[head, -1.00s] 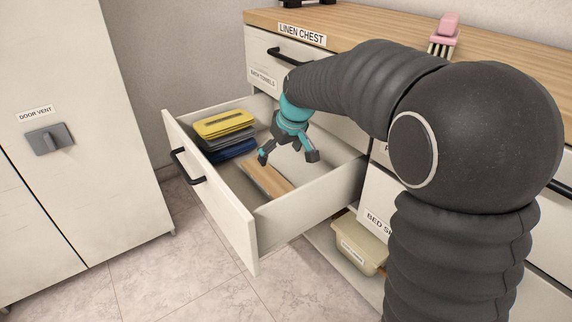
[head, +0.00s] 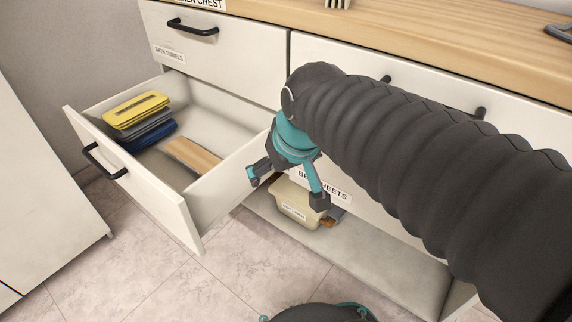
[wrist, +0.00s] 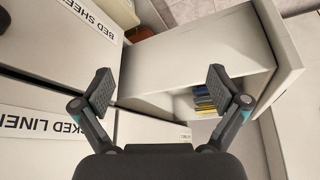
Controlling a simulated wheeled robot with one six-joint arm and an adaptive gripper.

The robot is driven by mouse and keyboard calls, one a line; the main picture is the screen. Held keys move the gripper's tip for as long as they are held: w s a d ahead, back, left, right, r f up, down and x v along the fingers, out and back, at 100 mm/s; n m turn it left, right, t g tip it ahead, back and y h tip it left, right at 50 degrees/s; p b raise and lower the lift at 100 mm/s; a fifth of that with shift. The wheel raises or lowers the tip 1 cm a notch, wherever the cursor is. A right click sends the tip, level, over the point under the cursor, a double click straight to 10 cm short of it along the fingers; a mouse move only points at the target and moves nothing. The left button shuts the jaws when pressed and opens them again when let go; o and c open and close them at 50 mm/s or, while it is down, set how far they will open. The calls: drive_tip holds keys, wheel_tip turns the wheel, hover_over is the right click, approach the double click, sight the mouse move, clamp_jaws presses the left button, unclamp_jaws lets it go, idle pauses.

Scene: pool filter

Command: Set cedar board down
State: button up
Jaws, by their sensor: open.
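The cedar board (head: 193,156) is a light-brown wooden slab lying flat on the floor of the open drawer (head: 226,190), near its front and right side wall. Its near end is hidden behind that wall. My gripper (head: 285,187) is open and empty, outside the drawer to the right of its side wall, in front of the chest. In the wrist view my gripper (wrist: 160,92) shows its two fingers spread wide with nothing between them. The board cannot be made out in the wrist view.
Stacked yellow, grey and blue folded cloths (head: 137,106) lie left of the board in the drawer. A cream bin (head: 297,204) sits on the low shelf below my gripper. A wooden counter (head: 420,37) tops the chest. Tiled floor (head: 150,270) is clear in front.

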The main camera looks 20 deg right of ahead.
drive_tip(key=s+d+f+m, duration=0.1)
drive_tip(key=s+d+f, duration=0.1)
drive_tip(key=s, duration=0.4)
drive_tip(key=shift+s+d+f+m+h, duration=0.15)
drive_tip(key=shift+s+f+m+h, duration=0.15)
drive_tip(key=shift+s, duration=0.1)
idle(1.3)
